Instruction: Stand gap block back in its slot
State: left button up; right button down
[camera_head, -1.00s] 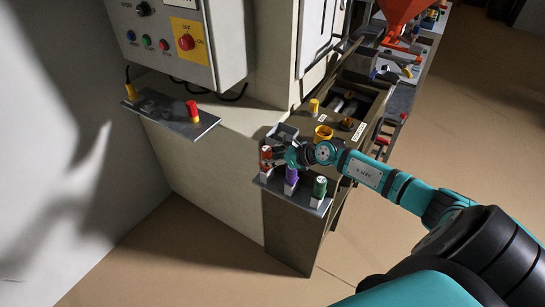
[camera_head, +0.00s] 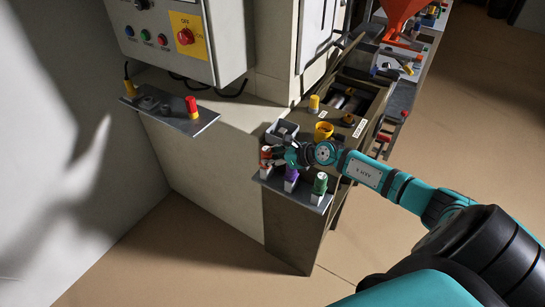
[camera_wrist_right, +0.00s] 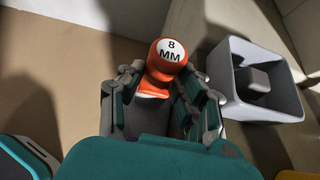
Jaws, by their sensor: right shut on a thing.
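The orange gap block (camera_head: 266,153), marked "8 MM" on its round top (camera_wrist_right: 171,50), is at the left end of a small dark shelf (camera_head: 271,183). My right gripper (camera_head: 274,155) reaches it from the right. In the wrist view its fingers (camera_wrist_right: 158,88) are shut around the block's lower part. The block looks roughly upright; whether it touches the shelf I cannot tell. A purple block (camera_head: 291,174) and a green block (camera_head: 319,185) stand in a row to its right on pale bases. The slot under the orange block is hidden. My left gripper is not in view.
A grey open box (camera_head: 283,128) with a small grey piece inside sits just behind the gripper. A control panel (camera_head: 160,35) and a side shelf (camera_head: 180,115) with a red-capped item (camera_head: 192,106) are left.

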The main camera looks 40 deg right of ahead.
jog(key=shift+f+b, duration=0.35)
jog(key=shift+f, duration=0.1)
jog(key=shift+s, duration=0.1)
jog(key=shift+r+p, duration=0.55)
jog(key=shift+p, duration=0.15)
jog(key=shift+r+p, duration=2.55)
jog(key=shift+r, duration=0.2)
